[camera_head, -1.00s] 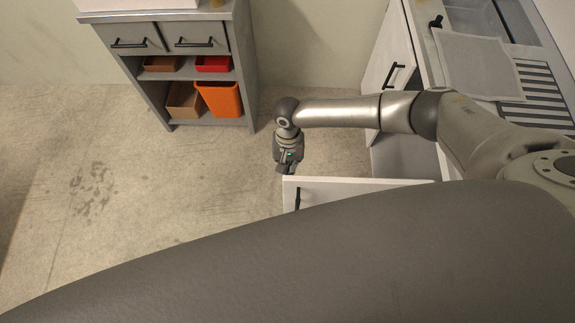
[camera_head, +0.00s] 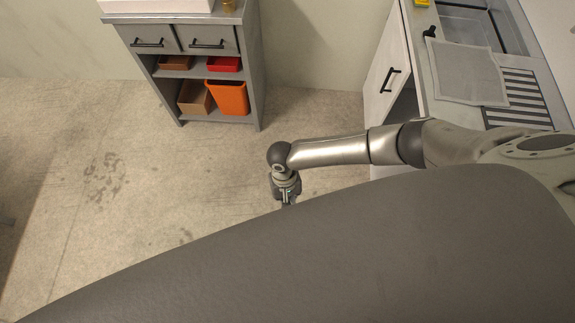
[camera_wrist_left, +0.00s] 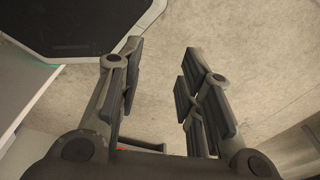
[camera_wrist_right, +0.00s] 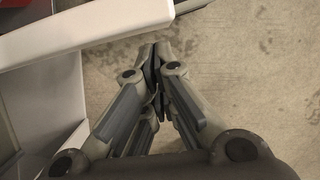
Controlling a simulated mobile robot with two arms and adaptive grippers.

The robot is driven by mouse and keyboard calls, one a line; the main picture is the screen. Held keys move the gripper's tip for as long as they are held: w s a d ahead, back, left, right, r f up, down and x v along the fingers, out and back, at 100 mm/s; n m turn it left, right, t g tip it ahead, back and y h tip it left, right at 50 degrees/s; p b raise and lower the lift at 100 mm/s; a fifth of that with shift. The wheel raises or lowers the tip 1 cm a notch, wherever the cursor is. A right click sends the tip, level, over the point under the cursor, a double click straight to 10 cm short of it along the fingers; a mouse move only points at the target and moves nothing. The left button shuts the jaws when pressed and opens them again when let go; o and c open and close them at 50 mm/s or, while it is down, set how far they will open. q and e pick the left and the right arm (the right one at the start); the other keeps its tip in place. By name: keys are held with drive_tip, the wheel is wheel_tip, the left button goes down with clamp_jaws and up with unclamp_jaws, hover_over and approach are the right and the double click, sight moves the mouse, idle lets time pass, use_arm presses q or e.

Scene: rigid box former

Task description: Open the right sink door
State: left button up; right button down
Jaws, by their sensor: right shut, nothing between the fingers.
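The right door is hidden there behind a dark arm link of mine. In the right wrist view its white panel (camera_wrist_right: 85,32) seems to stand swung out, with a dark bit of handle (camera_wrist_right: 190,6) past its free end. My right gripper (camera_wrist_right: 157,65) is shut and empty, close to that free end; contact is unclear. It also shows in the head view (camera_head: 287,199), partly covered. My left gripper (camera_wrist_left: 158,75) is open and empty.
A grey shelf unit (camera_head: 257,75) with two drawers and an orange bin (camera_head: 229,98) stands at the back. The concrete floor (camera_head: 160,170) at left is clear.

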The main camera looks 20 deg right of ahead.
use_arm(q)
drive_tip(key=shift+s+a, duration=0.2)
drive_tip(key=shift+s, duration=0.4)
use_arm(e)
drive_tip(key=v, duration=1.2)
use_arm(q)
drive_tip(key=shift+s, duration=0.1)
use_arm(e)
drive_tip(key=shift+s, duration=0.1)
